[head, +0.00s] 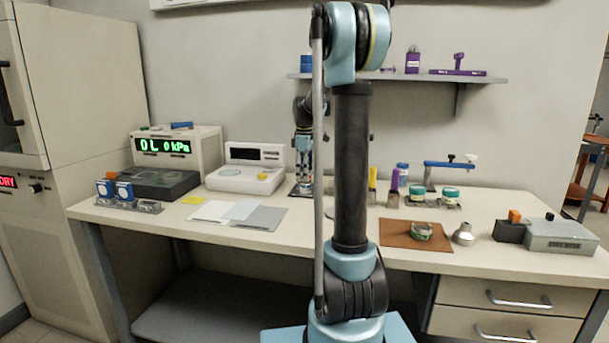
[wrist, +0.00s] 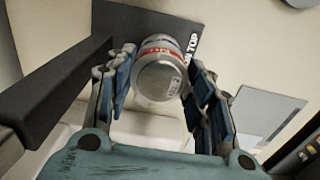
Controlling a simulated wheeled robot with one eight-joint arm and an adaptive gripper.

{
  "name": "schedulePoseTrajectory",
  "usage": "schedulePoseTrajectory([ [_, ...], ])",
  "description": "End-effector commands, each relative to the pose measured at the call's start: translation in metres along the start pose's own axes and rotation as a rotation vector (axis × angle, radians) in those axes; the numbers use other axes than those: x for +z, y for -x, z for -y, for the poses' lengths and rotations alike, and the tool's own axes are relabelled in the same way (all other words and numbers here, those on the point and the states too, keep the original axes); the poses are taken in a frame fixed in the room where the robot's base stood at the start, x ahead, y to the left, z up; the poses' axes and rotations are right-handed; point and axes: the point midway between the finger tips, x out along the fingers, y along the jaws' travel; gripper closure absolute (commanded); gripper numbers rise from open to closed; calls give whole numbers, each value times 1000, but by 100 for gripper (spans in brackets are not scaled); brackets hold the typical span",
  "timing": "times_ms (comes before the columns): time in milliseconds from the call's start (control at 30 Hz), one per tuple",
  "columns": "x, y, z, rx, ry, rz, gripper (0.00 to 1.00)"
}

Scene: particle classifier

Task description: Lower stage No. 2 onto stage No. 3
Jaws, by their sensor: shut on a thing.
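My gripper (wrist: 160,85) is shut on a round silver stage (wrist: 158,82), with one blue-padded finger on each side. The stage's flat round end, with a small label, faces the wrist camera. A red band with white lettering (wrist: 162,53) and a grey part show beyond that end. I cannot tell whether these belong to the held stage or to another one under it, so stage No. 3 is not clearly identified. A dark plate lettered "ON TOP" (wrist: 190,42) lies beyond. In the head view my gripper (head: 303,172) points down at the bench, partly behind my arm.
A dark upright bar (wrist: 50,90) stands close to the left finger. On the bench, a white balance (head: 240,180) is left of my gripper and papers (head: 262,217) lie in front. A brown mat (head: 395,238) with a round jar (head: 422,231) is at right.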

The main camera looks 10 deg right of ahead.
Motion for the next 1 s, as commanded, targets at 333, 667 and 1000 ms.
schedulePoseTrajectory([
  [333, 0, -1, 0, 0, 0, 0, 80],
  [667, 0, -4, 0, 0, 1, 0, 80],
  [1000, -1, -7, 0, 0, 1, 0, 80],
])
